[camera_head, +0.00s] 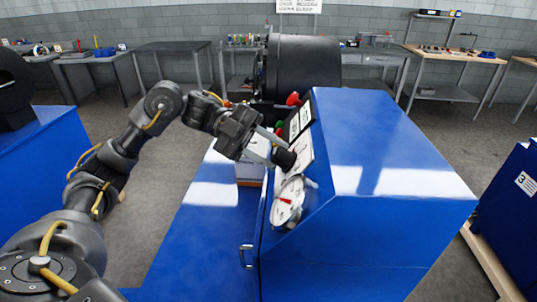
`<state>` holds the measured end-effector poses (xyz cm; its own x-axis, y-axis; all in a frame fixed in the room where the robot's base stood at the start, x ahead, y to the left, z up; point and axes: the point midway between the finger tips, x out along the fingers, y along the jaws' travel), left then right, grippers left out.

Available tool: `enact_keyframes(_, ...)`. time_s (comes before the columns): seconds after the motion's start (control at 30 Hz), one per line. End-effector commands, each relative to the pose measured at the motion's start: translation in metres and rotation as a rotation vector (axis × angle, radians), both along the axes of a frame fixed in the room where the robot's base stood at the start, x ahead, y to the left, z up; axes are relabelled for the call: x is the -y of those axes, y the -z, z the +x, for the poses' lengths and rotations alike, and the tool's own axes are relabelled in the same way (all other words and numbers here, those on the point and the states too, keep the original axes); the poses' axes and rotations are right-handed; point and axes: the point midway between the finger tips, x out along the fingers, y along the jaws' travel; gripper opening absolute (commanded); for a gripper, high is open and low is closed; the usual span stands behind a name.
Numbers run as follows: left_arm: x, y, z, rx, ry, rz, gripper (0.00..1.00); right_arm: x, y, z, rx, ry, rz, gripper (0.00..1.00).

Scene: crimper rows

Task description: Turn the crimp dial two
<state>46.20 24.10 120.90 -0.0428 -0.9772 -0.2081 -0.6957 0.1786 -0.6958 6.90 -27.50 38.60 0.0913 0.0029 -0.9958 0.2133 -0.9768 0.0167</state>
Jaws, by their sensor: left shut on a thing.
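The blue crimper (390,150) fills the middle and right of the view, with a sloped control panel on its left side. A black dial knob (287,160) stands out from a white plate on this panel. My left gripper (279,154) reaches in from the left and is shut on the black knob. The fingers hide part of the knob, and I cannot read its setting. Below it is a round white dial face (288,203) with a red pointer. My right gripper is not in view.
A red knob (293,99) and a green button (279,126) sit near the panel's upper end. A large black cylinder (303,67) stands behind the crimper. Other blue machines stand at the left and right edges. Workbenches (455,54) line the back wall.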

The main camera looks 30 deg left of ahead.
Motion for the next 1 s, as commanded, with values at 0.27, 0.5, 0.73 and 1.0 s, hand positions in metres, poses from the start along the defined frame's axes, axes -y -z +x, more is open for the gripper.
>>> enact_keyframes(0.27, 0.0001, -0.0005, 0.0006, 0.041, 0.029, 0.02, 0.1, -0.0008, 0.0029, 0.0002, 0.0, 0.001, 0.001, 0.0)
enact_keyframes(0.5, 0.0002, -0.0004, 0.0006, 0.043, 0.031, 0.022, 0.1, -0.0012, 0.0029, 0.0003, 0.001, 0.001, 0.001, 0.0)
enact_keyframes(0.73, 0.0003, -0.0004, 0.0006, 0.043, 0.032, 0.021, 0.41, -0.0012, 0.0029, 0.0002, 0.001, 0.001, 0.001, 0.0)
enact_keyframes(1.0, 0.0003, -0.0004, 0.0005, 0.042, 0.032, 0.021, 0.55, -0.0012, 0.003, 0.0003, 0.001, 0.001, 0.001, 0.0)
